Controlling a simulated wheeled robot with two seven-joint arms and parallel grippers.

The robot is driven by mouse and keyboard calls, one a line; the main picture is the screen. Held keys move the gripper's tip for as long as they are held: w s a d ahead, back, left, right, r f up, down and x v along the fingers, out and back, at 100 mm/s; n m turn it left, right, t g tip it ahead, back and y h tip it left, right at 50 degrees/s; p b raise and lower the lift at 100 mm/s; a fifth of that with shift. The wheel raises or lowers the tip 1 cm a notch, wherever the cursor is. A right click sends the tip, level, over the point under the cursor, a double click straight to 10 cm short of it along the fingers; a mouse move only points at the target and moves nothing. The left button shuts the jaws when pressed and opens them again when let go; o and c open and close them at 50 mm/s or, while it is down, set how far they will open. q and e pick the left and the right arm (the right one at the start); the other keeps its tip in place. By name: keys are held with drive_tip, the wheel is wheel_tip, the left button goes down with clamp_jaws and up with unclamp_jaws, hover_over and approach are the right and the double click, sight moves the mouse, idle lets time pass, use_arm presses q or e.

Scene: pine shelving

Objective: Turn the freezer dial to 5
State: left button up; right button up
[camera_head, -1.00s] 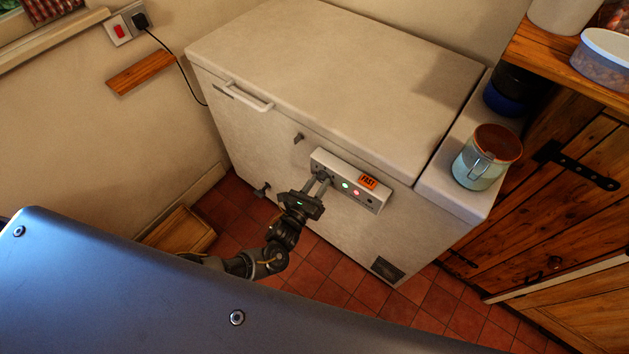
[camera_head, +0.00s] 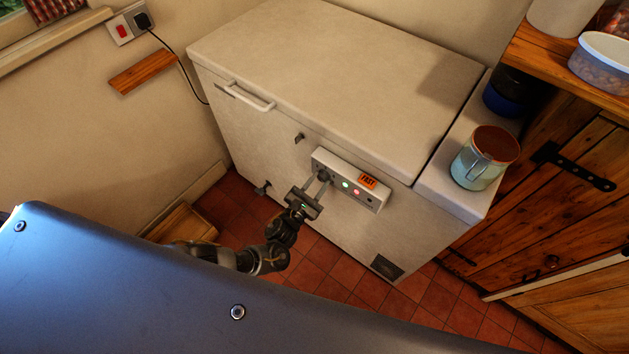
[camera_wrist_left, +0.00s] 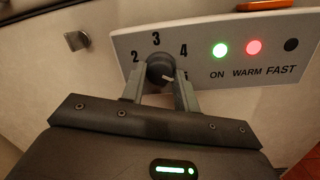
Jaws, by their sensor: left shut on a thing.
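The freezer dial (camera_wrist_left: 158,66) is a dark round knob on the white control panel (camera_wrist_left: 222,80). The numbers 2, 3 and 4 show around it in the left wrist view; the places beside and below the knob are hidden by my fingers. A small pale mark shows at the knob's lower right; I cannot tell for sure which number it points to. My left gripper (camera_head: 318,184) is shut on the dial, one finger on each side. The panel sits on the front of the white chest freezer (camera_head: 330,75). My right gripper is not in view.
A mug (camera_head: 484,158) stands on the freezer's right ledge. A handle (camera_head: 246,96) and a small lock (camera_head: 299,138) project from the freezer front.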

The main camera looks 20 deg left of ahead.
use_arm(q)
drive_tip(key=shift+w+r, duration=0.3)
drive_tip(key=shift+r, duration=0.1)
drive_tip(key=o, duration=1)
drive_tip(key=shift+c, duration=0.2)
drive_tip(key=shift+f, duration=0.2)
drive_tip(key=shift+s, duration=0.1)
drive_tip(key=v, duration=1)
drive_tip(key=shift+s, duration=0.4)
drive_tip(key=shift+a+f, duration=0.1)
drive_tip(key=shift+f, duration=0.05)
